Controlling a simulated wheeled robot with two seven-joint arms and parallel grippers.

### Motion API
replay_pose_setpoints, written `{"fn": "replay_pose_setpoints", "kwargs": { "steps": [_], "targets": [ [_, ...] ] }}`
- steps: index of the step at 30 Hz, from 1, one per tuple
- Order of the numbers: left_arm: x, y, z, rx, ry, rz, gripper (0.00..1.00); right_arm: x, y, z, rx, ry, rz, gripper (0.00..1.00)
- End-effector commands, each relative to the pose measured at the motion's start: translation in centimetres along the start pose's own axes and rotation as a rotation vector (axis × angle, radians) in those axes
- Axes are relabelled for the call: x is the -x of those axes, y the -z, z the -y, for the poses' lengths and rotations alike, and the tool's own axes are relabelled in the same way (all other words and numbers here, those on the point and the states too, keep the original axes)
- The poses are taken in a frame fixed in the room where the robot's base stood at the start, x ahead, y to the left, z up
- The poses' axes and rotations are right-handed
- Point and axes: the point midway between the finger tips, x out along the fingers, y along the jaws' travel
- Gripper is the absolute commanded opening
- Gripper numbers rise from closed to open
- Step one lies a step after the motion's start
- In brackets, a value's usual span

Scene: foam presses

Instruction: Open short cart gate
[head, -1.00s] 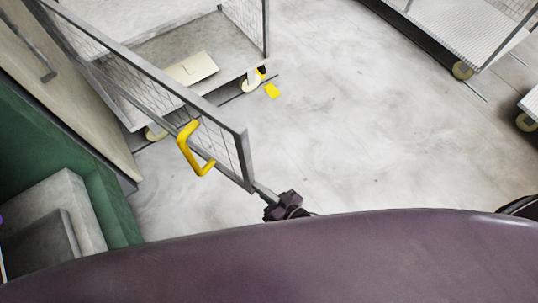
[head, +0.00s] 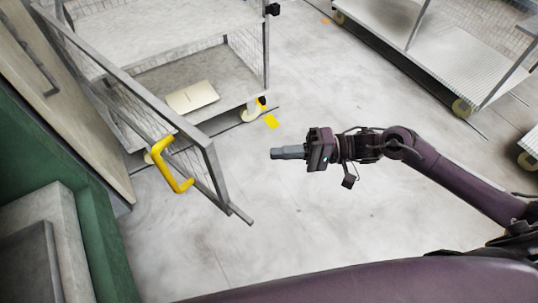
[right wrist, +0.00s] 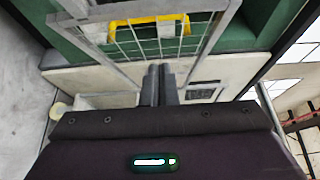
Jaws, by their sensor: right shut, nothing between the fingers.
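The cart gate (head: 122,77) is a grey metal frame with wire mesh and a yellow handle (head: 164,165). It stands swung out from the cart, with its free end toward the front. The yellow handle also shows in the right wrist view (right wrist: 150,22) at the top, behind the mesh. My right gripper (head: 275,153) is shut and empty, to the right of the gate's free end and apart from it. Its fingers also show in the right wrist view (right wrist: 160,84). My left gripper is not in view.
The cart's lower shelf (head: 150,88) holds a flat beige box (head: 192,97). A yellow floor mark (head: 270,121) lies near its caster. Another cart (head: 430,65) stands at the upper right. A green machine (head: 65,180) is at the left. The middle floor is clear.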

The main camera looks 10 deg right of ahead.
Motion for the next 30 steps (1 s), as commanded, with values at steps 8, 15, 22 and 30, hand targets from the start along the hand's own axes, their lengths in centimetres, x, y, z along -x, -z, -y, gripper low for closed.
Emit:
{"fn": "replay_pose_setpoints", "kwargs": {
  "steps": [8,15,22,30],
  "targets": [
    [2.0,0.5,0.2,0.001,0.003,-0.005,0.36,-6.0,0.1,0.5,0.003,0.004,0.001,0.0],
    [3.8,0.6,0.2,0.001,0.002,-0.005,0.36,-9.7,-1.4,0.4,0.001,0.001,0.0,0.0],
    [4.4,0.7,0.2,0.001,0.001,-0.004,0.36,-10.9,-2.7,0.1,0.003,0.0,-0.002,0.0],
    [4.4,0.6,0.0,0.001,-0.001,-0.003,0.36,-11.0,-2.8,0.0,0.004,0.0,-0.003,0.0]
  ]
}}
